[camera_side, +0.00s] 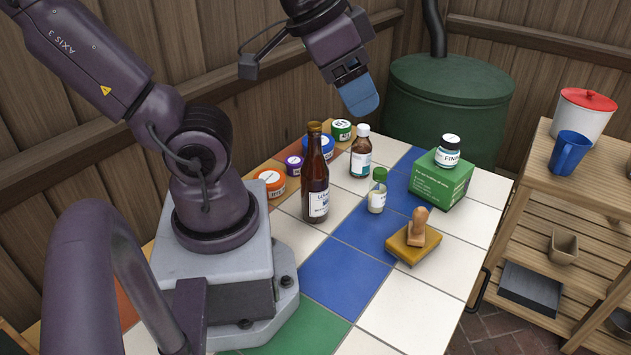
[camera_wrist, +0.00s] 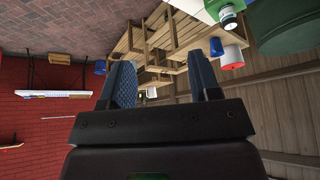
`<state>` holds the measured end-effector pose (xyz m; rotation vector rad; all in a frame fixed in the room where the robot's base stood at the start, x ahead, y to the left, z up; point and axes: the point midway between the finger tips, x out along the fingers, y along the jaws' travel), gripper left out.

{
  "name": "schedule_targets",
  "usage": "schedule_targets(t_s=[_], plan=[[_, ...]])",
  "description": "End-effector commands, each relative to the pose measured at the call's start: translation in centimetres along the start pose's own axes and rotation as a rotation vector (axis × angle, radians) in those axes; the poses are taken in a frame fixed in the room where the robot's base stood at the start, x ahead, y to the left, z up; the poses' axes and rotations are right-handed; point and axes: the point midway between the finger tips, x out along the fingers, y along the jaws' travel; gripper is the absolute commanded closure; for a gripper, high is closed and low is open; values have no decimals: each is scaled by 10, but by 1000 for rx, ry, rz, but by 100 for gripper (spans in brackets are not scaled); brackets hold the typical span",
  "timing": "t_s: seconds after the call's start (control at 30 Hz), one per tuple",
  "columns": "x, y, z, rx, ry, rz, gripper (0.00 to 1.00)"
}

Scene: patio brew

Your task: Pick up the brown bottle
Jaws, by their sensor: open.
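A tall dark brown bottle (camera_side: 316,180) with a white label and an orange-brown cap stands upright on the tiled table (camera_side: 345,275). A shorter brown bottle (camera_side: 361,154) with a white cap and label stands upright behind it to the right. My gripper (camera_side: 362,97) is raised in the air above and behind the bottles, apart from both. In the wrist view my gripper (camera_wrist: 163,76) shows two blue fingers spread apart with nothing between them. Neither brown bottle shows in the wrist view.
Orange (camera_side: 271,182), purple (camera_side: 293,164), blue (camera_side: 319,147) and green (camera_side: 341,130) tubs crowd the tall bottle. A small green-capped jar (camera_side: 377,194), a stamp-like wooden block (camera_side: 411,242) and a green box (camera_side: 440,184) with a jar (camera_side: 448,152) stand right. Front tiles are clear.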

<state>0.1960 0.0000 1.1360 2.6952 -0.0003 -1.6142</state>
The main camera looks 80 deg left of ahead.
Motion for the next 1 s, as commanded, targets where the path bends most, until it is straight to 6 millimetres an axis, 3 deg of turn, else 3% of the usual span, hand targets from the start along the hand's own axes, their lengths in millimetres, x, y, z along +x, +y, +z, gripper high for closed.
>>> schedule_targets(t_s=[0.1,0.27,0.3,0.6,0.77,1.0], plan=[[0,0,0,0,0,0,43],[0,0,0,0,0,0,9],[0,0,0,0,0,0,6],[4,3,1,14,-19,7,6],[32,12,7,54,-164,26,6],[94,18,23,204,-511,-16,6]])
